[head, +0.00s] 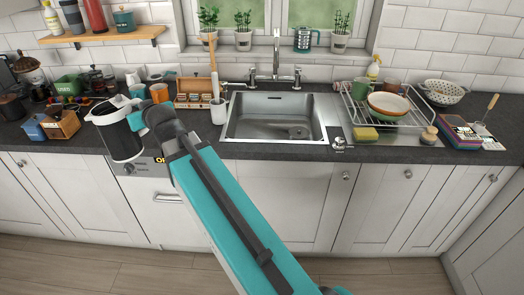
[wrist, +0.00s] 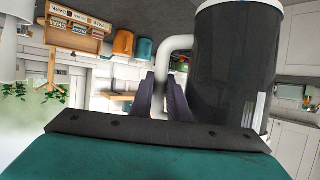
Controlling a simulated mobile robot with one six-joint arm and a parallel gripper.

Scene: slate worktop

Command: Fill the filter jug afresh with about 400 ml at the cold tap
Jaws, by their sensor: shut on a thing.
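The filter jug (head: 117,138), dark with a white rim, is left of the sink and overlaps the worktop's front edge in the head view. In the wrist view the dark jug (wrist: 235,70) fills the right, with its pale handle (wrist: 177,43) between my fingers. My gripper (wrist: 164,98) is shut on that handle. In the head view my gripper (head: 138,118) is at the jug's right side. The jug's water level cannot be seen. The metal tap (head: 275,58) stands behind the sink (head: 272,130); I see no water running from it.
A dish rack (head: 352,112) with bowls stands right of the sink, with a sponge (head: 365,134) before it. A wooden box (head: 193,92), a white cylinder (head: 218,112) and orange (head: 159,92) and teal (head: 137,90) cups stand left of the sink. The basin looks clear.

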